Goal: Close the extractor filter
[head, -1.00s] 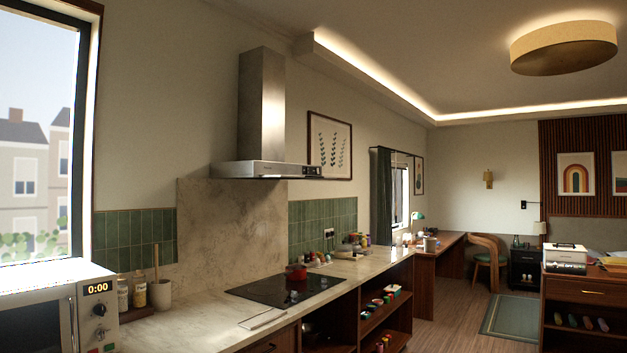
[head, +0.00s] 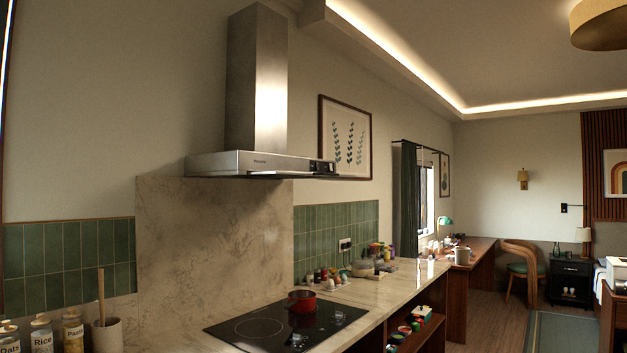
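The extractor hood (head: 256,112) is a steel chimney on a flat, wide canopy, fixed to the wall above the cooktop in the head view. A thin panel, which looks like the extractor filter (head: 282,174), shows at the canopy's lower edge, slightly below it at the front right. How far it hangs open is hard to tell from this angle. The hood's underside is mostly hidden. Neither of my grippers is in view.
The black cooktop (head: 285,326) with a red pot (head: 301,301) sits below the hood on the marble counter (head: 392,285). Jars (head: 41,335) and a utensil crock (head: 107,335) stand at the lower left. Open floor (head: 487,315) lies to the right.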

